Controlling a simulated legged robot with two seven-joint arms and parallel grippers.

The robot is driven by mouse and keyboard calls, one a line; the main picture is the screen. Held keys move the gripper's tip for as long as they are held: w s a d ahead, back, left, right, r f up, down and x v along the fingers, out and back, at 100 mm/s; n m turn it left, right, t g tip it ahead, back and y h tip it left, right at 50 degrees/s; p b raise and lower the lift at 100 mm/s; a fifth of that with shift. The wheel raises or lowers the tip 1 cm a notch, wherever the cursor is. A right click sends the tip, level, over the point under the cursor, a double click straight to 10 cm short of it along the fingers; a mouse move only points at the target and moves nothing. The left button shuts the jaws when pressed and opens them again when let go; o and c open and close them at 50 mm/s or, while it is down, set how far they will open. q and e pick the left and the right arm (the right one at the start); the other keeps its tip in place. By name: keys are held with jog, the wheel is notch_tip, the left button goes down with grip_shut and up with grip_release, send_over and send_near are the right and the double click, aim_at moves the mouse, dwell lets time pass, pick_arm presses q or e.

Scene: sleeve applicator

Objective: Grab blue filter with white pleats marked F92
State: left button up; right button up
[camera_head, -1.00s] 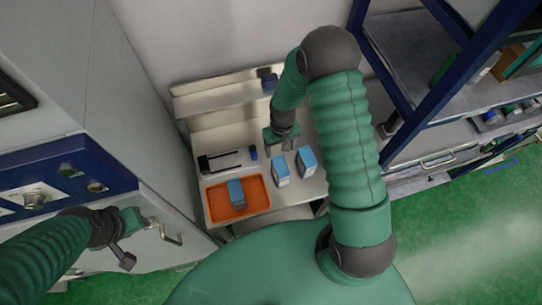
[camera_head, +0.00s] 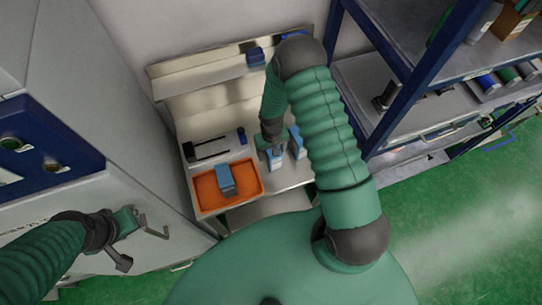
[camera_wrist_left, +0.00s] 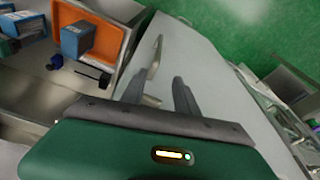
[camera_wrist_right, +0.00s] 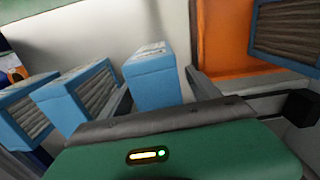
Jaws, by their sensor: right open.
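Blue filters with pale pleats stand on the worktable: one (camera_head: 277,161) under my right gripper (camera_head: 270,148), another (camera_head: 298,143) just to its right. The right wrist view shows three in a row: a left one (camera_wrist_right: 22,118), a middle one (camera_wrist_right: 78,95) and a nearest one (camera_wrist_right: 152,78). My right gripper is open, its fingers to either side of the nearest filter; contact cannot be told. Another blue filter (camera_head: 226,180) lies in the orange tray (camera_head: 253,187). No F92 mark is legible. My left gripper (camera_head: 136,219) is open and empty beside the cabinet.
A dark tool (camera_head: 207,149) and a small blue item (camera_head: 241,136) lie behind the tray. A raised shelf (camera_head: 200,75) runs along the back wall. A metal handle (camera_head: 157,224) on the cabinet is close to my left gripper. A blue-framed rack (camera_head: 400,110) stands at right.

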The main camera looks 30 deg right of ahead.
jog(key=shift+s+r, duration=0.2)
jog(key=shift+w+f, duration=0.15)
jog(key=shift+w, duration=0.1)
jog(key=c, duration=1)
jog(key=shift+s, duration=0.1)
grip_shut()
